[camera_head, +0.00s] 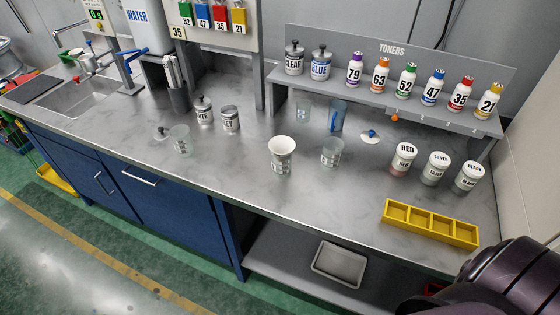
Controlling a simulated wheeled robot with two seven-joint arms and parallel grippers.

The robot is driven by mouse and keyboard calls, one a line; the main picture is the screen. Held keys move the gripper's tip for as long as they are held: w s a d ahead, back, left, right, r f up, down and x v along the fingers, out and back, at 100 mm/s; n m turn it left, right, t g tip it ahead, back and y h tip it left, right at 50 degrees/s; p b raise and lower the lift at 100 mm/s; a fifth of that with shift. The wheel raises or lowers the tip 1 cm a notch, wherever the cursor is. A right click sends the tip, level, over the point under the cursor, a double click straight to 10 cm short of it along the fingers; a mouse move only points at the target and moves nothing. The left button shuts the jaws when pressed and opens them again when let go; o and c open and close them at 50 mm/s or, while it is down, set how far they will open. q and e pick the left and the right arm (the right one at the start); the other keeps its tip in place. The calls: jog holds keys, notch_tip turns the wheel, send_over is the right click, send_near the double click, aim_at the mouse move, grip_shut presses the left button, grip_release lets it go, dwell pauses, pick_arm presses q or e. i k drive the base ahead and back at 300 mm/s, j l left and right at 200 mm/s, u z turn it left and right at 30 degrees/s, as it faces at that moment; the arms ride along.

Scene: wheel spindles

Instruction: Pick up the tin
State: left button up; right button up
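Several metal tins are in view. A tin labelled with letters ending "ITE" (204,114) stands upright on the grey worktop (330,205), with a dark-knobbed lid on it. A tin labelled "EY" (230,121) stands just right of it, its first letters out of sight. A CLEAR tin (294,60) and a BLUE tin (320,64) stand on the raised shelf, both with knobbed lids. Dark links of my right arm show at the bottom right, well away from the tins; no gripper fingers show there. My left gripper is not in view.
RED, SILVER and BLACK jars (403,158) and a yellow tray (430,224) are at right. Numbered toner bottles (406,82) line the shelf. The worktop's front middle is clear.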

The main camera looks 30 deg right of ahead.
aim_at(230, 119)
jog(key=z, duration=0.7)
jog(key=i+j+z, duration=0.2)
jog(key=j+z, duration=0.2)
jog(key=i+j+z, duration=0.1)
jog(key=j+z, duration=0.3)
jog(key=j, duration=0.15)
jog(key=j+z, duration=0.4)
jog(key=j, duration=0.15)
